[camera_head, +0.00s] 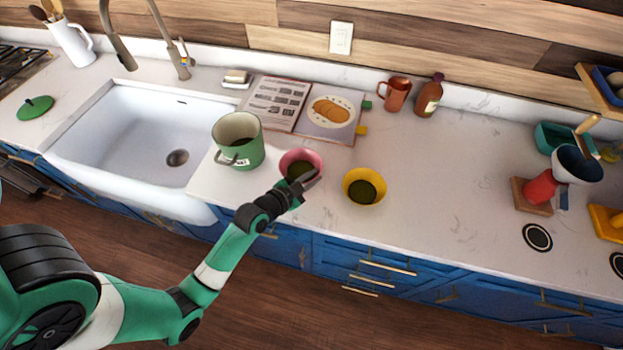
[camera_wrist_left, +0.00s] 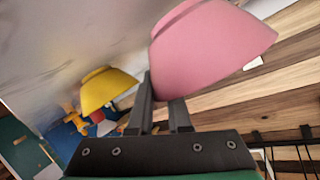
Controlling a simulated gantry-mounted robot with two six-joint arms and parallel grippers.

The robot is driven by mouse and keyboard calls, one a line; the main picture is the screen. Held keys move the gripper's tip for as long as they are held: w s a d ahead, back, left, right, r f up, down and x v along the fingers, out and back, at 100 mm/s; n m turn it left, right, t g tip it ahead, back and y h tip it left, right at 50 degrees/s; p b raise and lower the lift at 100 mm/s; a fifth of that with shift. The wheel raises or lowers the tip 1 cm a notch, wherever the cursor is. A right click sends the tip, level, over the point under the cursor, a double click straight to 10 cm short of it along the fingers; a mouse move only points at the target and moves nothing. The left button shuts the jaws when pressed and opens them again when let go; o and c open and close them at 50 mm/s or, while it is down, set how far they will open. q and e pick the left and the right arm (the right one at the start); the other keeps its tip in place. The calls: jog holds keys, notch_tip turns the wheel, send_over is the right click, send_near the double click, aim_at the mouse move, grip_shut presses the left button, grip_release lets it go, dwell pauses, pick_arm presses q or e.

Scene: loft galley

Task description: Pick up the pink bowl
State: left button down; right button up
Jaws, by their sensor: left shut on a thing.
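The pink bowl (camera_head: 296,156) is at the middle of the counter near its front edge, between the green pot and the yellow bowl, with something dark green inside. My left gripper (camera_head: 308,180) is at its front right side, shut on its wall. In the left wrist view the pink bowl (camera_wrist_left: 212,50) fills the upper right, and the left gripper's fingers (camera_wrist_left: 163,105) meet it, one partly hidden behind it. I cannot tell whether the bowl is clear of the counter. My right gripper is not in view.
The green pot (camera_head: 247,152) stands close on the left, the yellow bowl (camera_head: 364,196) close on the right; it also shows in the left wrist view (camera_wrist_left: 108,90). An open cookbook (camera_head: 275,102) lies behind, and the white sink (camera_head: 110,125) is further left.

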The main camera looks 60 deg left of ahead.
pick_arm(q)
jog(key=w+d+r+p, duration=0.3)
jog(key=d+r, duration=0.7)
jog(key=d, duration=0.3)
jog(key=shift+d+r, duration=0.25)
jog(key=shift+d, duration=0.1)
jog(key=shift+w+r, duration=0.1)
jog(key=shift+w, duration=0.05)
